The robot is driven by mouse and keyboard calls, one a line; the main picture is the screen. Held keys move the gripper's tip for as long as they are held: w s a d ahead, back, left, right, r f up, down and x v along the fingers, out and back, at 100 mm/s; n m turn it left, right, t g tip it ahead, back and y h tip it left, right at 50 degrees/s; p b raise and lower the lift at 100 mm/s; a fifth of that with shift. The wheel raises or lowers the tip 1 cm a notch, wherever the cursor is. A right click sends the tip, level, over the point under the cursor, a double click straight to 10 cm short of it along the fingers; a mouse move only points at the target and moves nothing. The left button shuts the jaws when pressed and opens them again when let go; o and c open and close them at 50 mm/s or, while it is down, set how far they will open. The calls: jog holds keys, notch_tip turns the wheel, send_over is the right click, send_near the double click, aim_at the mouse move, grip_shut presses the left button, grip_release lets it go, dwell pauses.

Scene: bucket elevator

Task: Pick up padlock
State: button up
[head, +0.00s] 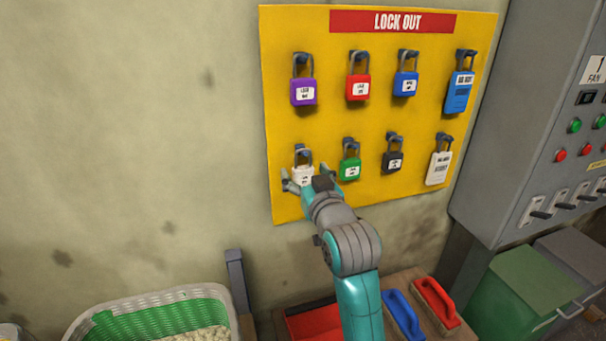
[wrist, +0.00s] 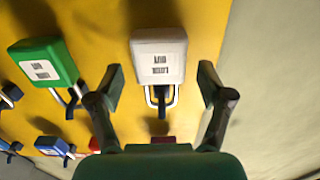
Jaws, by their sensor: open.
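The white padlock (head: 302,172) hangs on a hook at the lower left of the yellow lock-out board (head: 400,50). My gripper (head: 305,180) is open in front of it in the head view and partly covers its body. In the wrist view the white padlock (wrist: 159,57) appears upside down. Its shackle sits between the two spread fingers of my gripper (wrist: 163,85), with a gap on each side. The picture does not show the fingers touching it. A green padlock (head: 349,167) hangs just right of it; it also shows in the wrist view (wrist: 43,62).
Purple (head: 303,92), red (head: 358,87), blue (head: 405,84) and black (head: 392,161) padlocks and two tags hang on the board. A grey control panel (head: 540,110) stands at right. A basket (head: 80,325) and a table with brushes (head: 435,302) are below. Bare wall lies left.

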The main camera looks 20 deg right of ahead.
jog(key=shift+w, duration=0.6)
jog(key=c, duration=1.3)
jog(key=shift+r, duration=0.2)
